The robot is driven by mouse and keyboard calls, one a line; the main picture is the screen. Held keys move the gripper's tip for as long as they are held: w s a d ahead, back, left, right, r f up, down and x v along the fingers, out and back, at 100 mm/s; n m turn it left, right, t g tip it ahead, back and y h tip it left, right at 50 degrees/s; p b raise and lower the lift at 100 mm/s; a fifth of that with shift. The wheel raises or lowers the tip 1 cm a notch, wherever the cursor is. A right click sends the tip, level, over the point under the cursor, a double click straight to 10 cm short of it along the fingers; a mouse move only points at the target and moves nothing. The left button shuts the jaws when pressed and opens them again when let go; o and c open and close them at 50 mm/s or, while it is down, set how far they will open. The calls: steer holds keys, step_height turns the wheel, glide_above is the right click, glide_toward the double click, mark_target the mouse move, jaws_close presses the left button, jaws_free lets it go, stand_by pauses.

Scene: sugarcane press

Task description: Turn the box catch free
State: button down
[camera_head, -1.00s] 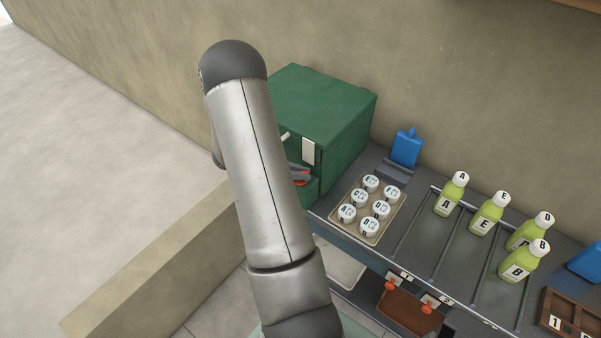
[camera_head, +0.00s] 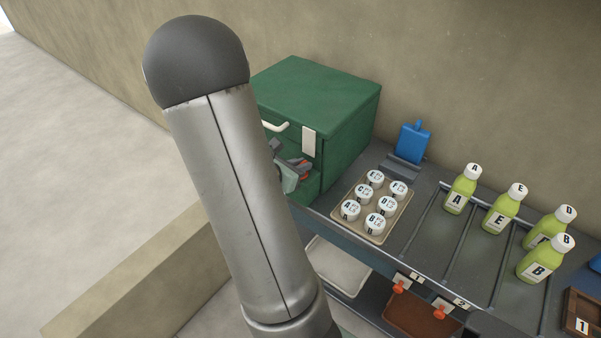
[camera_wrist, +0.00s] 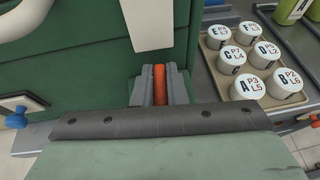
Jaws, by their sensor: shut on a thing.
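The green box (camera_head: 325,100) stands against the wall, left of the lidded cups; my arm hides part of its front. Its front carries a white handle (camera_head: 277,126) and a white plate (camera_head: 309,142). The catch, an orange-red piece (camera_wrist: 160,84), stands upright in the wrist view, just below the pale plate on the green front. My gripper (camera_wrist: 160,88) is shut on this orange piece, with one grey finger on each side. In the head view, my gripper (camera_head: 292,170) is at the box's lower front, partly behind my arm.
A tray (camera_head: 380,232) of several white lidded cups sits close right of the box. Several green bottles (camera_head: 502,210) stand on the rack farther right. A blue item (camera_head: 412,142) stands behind the tray. A blue knob (camera_wrist: 20,104) shows at left in the wrist view.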

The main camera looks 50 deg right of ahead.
steer(key=shift+f+n+t+b, duration=0.1)
steer(key=shift+n+t+b, duration=0.4)
steer(key=shift+t+b, duration=0.1)
steer(key=c, duration=1.7)
jaws_free()
steer(key=shift+c, duration=0.2)
steer(key=shift+a, duration=0.1)
steer(key=b+v, duration=0.3)
steer(key=v, duration=1.4)
steer(key=shift+s+a, duration=0.2)
steer(key=shift+s, duration=0.05)
